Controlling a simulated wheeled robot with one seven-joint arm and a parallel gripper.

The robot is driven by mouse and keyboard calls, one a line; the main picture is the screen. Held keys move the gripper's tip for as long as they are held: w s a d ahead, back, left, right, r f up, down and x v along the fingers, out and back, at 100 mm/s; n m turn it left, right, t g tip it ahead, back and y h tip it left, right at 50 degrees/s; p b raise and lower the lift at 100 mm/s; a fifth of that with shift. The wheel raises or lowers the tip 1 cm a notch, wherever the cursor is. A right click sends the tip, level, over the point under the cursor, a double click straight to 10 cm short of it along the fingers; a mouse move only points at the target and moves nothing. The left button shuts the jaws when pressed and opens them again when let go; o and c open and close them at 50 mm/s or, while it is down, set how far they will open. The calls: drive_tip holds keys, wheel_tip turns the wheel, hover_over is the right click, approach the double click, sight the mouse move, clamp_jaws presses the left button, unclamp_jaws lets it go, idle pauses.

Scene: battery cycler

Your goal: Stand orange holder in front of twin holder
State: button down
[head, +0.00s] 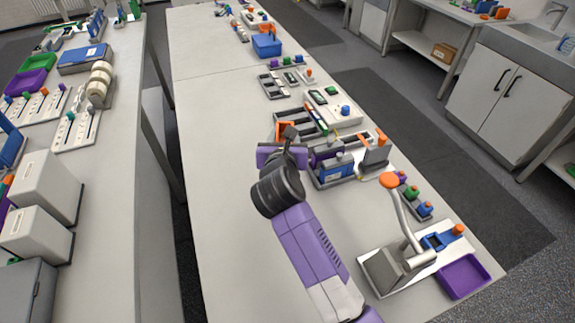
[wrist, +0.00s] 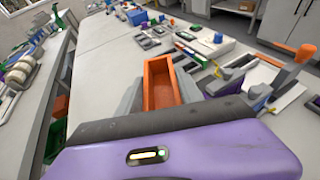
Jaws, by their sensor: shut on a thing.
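The orange holder (wrist: 157,82) is an open-topped box held between the two grey fingers of my gripper (wrist: 160,96) in the wrist view. In the head view the orange holder (head: 284,128) shows just beyond my gripper (head: 288,138), partly hidden by it. It appears to be above the bench, left of a row of fixtures; the gap beneath it cannot be judged. A blue and purple fixture (head: 336,172) stands right of my gripper, with a grey upright fixture with an orange top (head: 375,153) beside it. I cannot tell which one is the twin holder.
A press with an orange-knobbed lever (head: 390,181) and a purple tray (head: 463,276) stand at the near right. A blue bin (head: 267,45) and grey slotted trays (head: 270,85) lie farther back. The bench's left half (head: 215,150) is clear.

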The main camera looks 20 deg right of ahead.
wheel_tip(320, 180, down, 12)
drive_tip(key=shift+f+b, duration=0.1)
drive_tip(key=shift+b, duration=0.3)
drive_tip(key=shift+f, duration=0.1)
drive_tip(key=c, duration=0.8)
unclamp_jaws()
drive_tip(key=shift+o, duration=0.2)
drive_tip(key=shift+s, duration=0.1)
drive_tip(key=v, duration=1.1)
drive_tip(key=shift+s+a+r, duration=0.2)
drive_tip(key=shift+s+a, duration=0.05)
drive_tip(key=shift+s, duration=0.05)
drive_tip(key=shift+s+d, duration=0.1)
